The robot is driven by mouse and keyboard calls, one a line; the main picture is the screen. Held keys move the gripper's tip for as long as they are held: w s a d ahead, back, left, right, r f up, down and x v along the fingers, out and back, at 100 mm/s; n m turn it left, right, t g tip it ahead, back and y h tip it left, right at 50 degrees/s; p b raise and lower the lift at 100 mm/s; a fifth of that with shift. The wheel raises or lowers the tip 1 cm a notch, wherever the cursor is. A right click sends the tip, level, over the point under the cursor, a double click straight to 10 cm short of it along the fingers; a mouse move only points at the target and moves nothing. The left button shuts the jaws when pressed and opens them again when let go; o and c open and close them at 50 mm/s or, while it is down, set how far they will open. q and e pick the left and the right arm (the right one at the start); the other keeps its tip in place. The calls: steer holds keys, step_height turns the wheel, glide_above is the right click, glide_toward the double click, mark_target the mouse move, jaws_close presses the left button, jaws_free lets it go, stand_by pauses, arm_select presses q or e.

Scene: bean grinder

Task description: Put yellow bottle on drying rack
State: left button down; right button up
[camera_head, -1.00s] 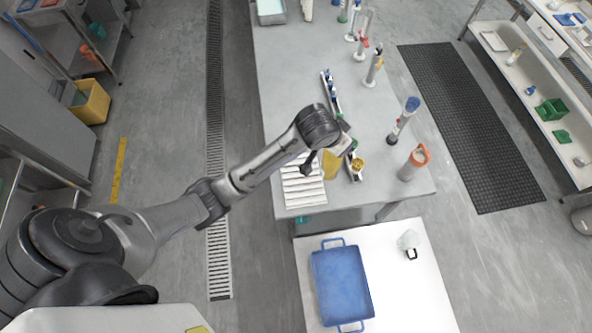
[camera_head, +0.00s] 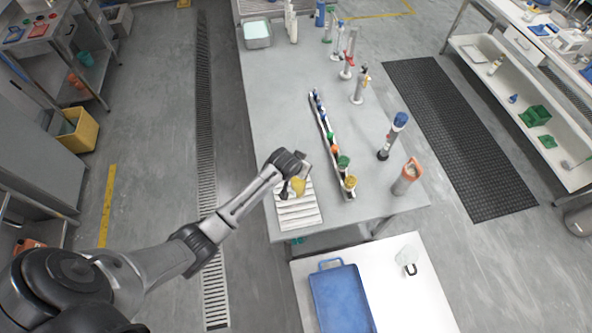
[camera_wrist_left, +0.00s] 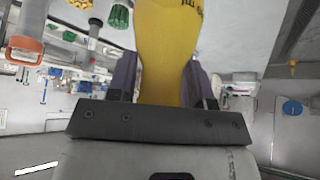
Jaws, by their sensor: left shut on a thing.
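The yellow bottle (camera_head: 298,187) is held in my left gripper (camera_head: 297,176), above the far part of the white slatted drying rack (camera_head: 299,214). In the left wrist view the yellow bottle (camera_wrist_left: 168,45) fills the space between the two fingers of the left gripper (camera_wrist_left: 163,82), with dark lettering near its top edge. Whether its base touches the rack is hidden. My right gripper is not in view.
A narrow row of small coloured-cap bottles (camera_head: 331,142) stands right of the rack, with a yellow-topped one (camera_head: 350,184) at its near end. An orange-topped cylinder (camera_head: 406,177) stands farther right. A blue tray (camera_head: 341,298) lies on the nearer white table.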

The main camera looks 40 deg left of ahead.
arm_select(q)
steer(key=shift+s+a+f, duration=0.1)
steer(key=shift+a+f, duration=0.35)
steer(key=shift+a, duration=0.35)
step_height(320, 180, down, 3)
steer(key=shift+r, duration=0.1)
steer(key=shift+f+p, duration=0.3)
steer(key=shift+f, duration=0.4)
steer(key=c, duration=0.5)
jaws_free()
